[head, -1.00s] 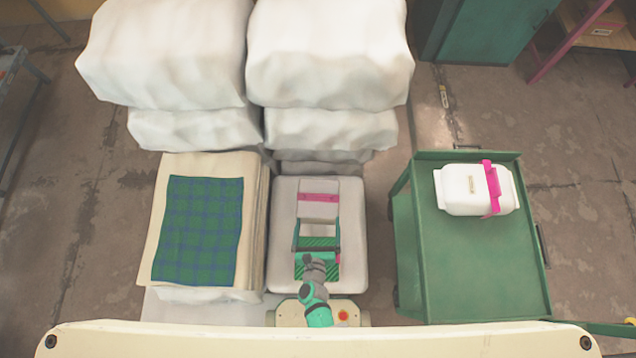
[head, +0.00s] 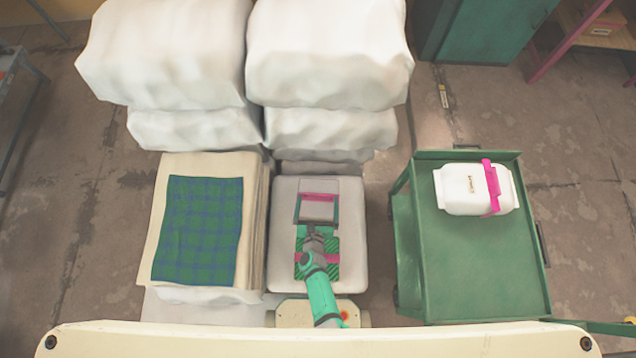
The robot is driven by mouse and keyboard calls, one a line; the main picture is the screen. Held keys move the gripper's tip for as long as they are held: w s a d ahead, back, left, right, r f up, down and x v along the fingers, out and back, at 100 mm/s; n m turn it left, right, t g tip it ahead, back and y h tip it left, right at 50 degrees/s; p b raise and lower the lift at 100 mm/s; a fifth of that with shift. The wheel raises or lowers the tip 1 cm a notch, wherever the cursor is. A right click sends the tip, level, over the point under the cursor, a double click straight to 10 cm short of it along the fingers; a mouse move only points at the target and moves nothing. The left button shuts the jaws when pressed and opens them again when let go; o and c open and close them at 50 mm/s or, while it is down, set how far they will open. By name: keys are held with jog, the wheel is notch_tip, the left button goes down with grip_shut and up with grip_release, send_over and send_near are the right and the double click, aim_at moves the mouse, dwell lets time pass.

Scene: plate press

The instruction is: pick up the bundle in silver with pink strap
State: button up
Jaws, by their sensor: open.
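The silver-grey bundle with a pink strap (head: 318,211) lies on the pale padded block (head: 354,270) in the middle of the head view. My gripper (head: 318,197) is open, with one finger at the left side and one at the right side of this bundle. Its palm is at the bundle's near end. I cannot tell whether the fingers touch it or how high they are. A green striped bundle with a pink strap (head: 328,271) lies nearer to me, partly hidden under my arm.
A white bundle with a pink strap (head: 462,190) sits on the green cart (head: 480,270) at right. A green plaid cloth (head: 200,230) lies on a cream stack (head: 160,215) at left. Large white bales (head: 330,55) stand behind. The cart's front part is clear.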

jog(key=shift+x, duration=0.8)
jog(key=shift+r, duration=0.1)
jog(key=c, duration=1.8)
jog(key=shift+c, duration=0.2)
jog(key=shift+w+r, duration=0.1)
jog(key=shift+r, duration=0.05)
